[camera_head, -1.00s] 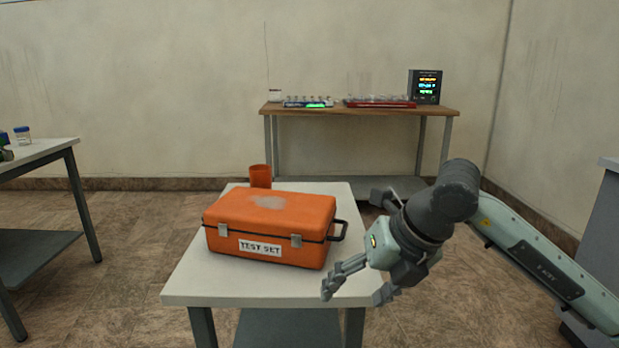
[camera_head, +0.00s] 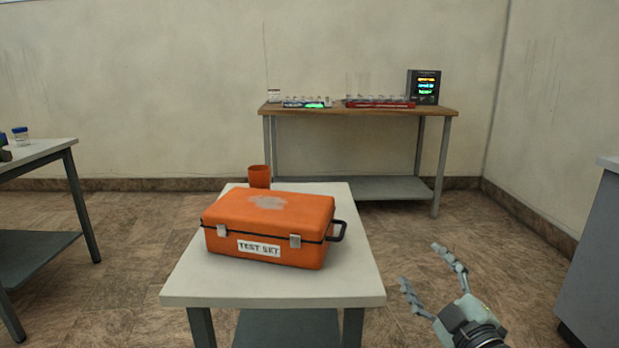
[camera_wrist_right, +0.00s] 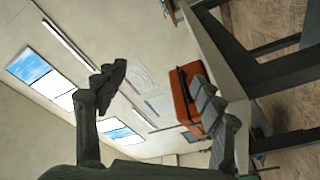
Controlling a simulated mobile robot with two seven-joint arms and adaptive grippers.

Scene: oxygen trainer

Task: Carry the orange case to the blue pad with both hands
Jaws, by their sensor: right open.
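The orange case (camera_head: 268,218), labelled TEST SET, lies closed on a small white-topped table (camera_head: 215,290). It has two grey latches in front and a dark handle (camera_head: 338,231) on its right end. My right gripper (camera_head: 420,265) is open and empty, to the right of the table and apart from the case. In the right wrist view the case (camera_wrist_right: 181,98) shows sideways, partly behind one finger of the open gripper (camera_wrist_right: 158,77). My left gripper is not in view. I see no blue pad in these views.
An orange cup (camera_head: 260,176) stands behind the case on the same table. A wooden-topped bench (camera_head: 350,110) with racks and a lit display (camera_head: 424,87) stands at the back wall. Another table (camera_head: 40,150) is at left, a grey cabinet (camera_head: 595,260) at right.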

